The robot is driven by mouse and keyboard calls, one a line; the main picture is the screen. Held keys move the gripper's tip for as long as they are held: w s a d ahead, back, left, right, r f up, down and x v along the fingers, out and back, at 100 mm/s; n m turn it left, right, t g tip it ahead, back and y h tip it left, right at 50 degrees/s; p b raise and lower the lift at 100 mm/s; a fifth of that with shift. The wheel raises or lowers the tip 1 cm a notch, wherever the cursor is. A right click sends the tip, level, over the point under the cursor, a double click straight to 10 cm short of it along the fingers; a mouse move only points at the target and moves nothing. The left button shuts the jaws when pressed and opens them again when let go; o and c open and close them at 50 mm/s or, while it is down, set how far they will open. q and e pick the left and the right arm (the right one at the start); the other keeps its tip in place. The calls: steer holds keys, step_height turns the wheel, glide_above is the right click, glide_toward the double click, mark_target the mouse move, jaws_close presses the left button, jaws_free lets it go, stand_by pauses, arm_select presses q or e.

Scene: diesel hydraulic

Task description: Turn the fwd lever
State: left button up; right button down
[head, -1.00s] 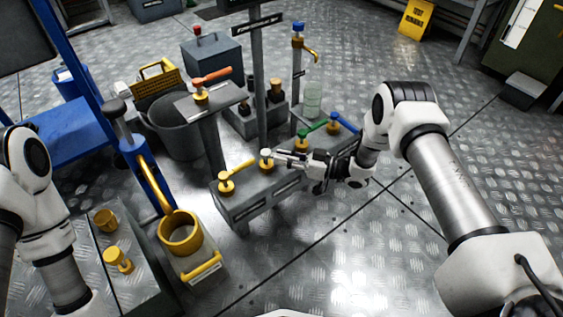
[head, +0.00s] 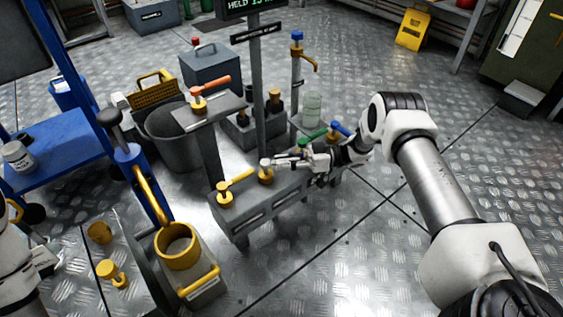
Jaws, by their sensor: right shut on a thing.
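A grey lever bank (head: 262,206) stands on the floor in the middle, with several coloured levers on yellow hubs. A yellow lever (head: 237,182) is at its left end. Beside it is a white-topped lever on a yellow hub (head: 265,176). Green (head: 312,135) and blue (head: 341,129) levers are farther right. My right gripper (head: 281,162) reaches in from the right and is shut on the white lever; its fingers hide most of the handle. Labels on the bank are too small to read, so I cannot tell which is fwd. Only part of my left arm shows at the lower left.
A post carries a display (head: 255,5) with partly cut-off green text reading "HELD". A yellow cup (head: 177,246) and a blue pump (head: 137,168) stand left.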

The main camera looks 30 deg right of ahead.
steer(key=c, duration=1.1)
jaws_free()
steer(key=v, duration=1.2)
